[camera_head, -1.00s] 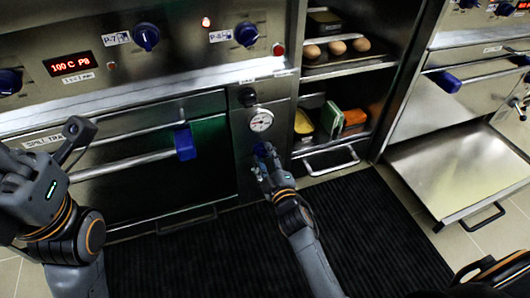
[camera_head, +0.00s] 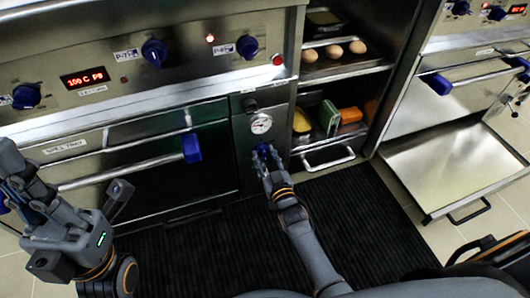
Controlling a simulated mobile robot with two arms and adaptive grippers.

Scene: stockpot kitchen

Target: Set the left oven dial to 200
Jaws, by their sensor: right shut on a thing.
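The left oven front (camera_head: 215,180) has a panel with a red display (camera_head: 85,78) that reads "100 C P8". A blue dial (camera_head: 263,149) sits low on the narrow steel strip, under a round white gauge (camera_head: 260,123). My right gripper (camera_head: 268,163) is shut on this dial and hides part of it; its setting cannot be read. Other blue knobs are on the upper panel: one at the left (camera_head: 26,96), one in the middle (camera_head: 154,52) and one at the right (camera_head: 247,46). My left gripper (camera_head: 75,185) is open and empty at the lower left, before the oven door.
The oven door has a long handle with a blue piece (camera_head: 191,148). An open cabinet to the right holds eggs (camera_head: 334,50) and boxes (camera_head: 329,118). An open steel door (camera_head: 455,165) juts out low at the right. A black ribbed mat (camera_head: 370,225) covers the floor.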

